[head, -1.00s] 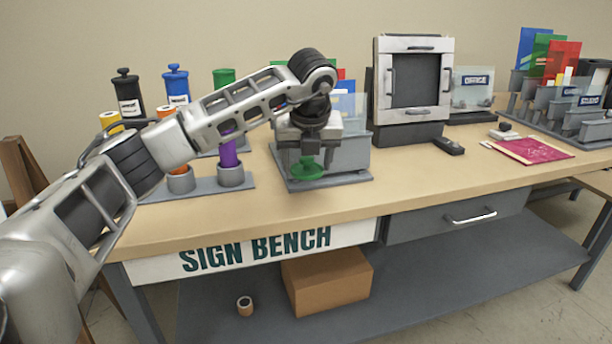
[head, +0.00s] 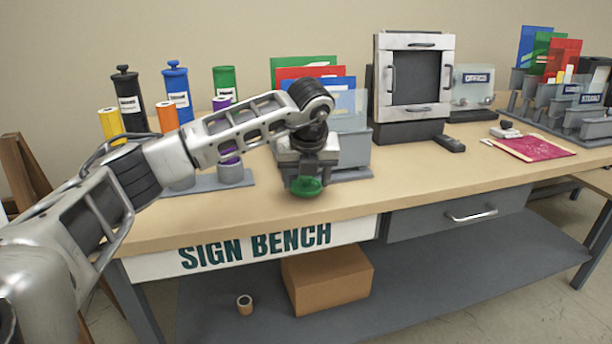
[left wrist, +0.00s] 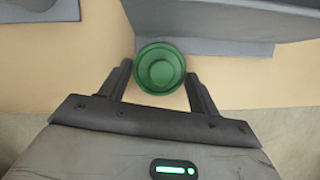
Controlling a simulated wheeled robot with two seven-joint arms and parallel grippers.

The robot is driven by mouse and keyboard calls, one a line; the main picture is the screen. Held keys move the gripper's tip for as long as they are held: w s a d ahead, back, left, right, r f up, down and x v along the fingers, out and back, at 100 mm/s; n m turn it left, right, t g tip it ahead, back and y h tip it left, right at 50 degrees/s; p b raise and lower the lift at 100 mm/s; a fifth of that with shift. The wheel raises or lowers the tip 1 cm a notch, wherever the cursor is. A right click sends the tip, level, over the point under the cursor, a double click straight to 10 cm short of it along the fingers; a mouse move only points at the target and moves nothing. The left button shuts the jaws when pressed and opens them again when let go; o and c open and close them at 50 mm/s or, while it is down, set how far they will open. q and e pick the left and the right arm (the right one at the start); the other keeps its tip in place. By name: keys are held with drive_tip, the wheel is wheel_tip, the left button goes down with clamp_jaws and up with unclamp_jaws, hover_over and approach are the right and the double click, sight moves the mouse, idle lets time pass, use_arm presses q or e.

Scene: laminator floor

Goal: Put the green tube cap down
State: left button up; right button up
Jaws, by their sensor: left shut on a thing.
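The green tube cap (head: 308,188) is round, with a raised middle, and is at the fingertips of my left gripper (head: 304,182). In the left wrist view the cap (left wrist: 160,68) sits between the two dark fingers of the left gripper (left wrist: 160,82), which are shut on it. In the head view the cap is low over the front part of the bench top (head: 400,185); I cannot tell whether it touches the wood. The green tube (head: 225,80) stands at the back left, partly hidden by my arm. My right gripper is not in view.
A grey rack with coloured sheets (head: 355,150) stands just behind the left gripper. Black (head: 128,98) and blue (head: 177,90) capped tubes stand at the back left. A framed press (head: 414,80) is right of the rack.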

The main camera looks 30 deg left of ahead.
use_arm(q)
drive_tip(key=o, duration=0.9)
drive_tip(key=shift+o, duration=0.2)
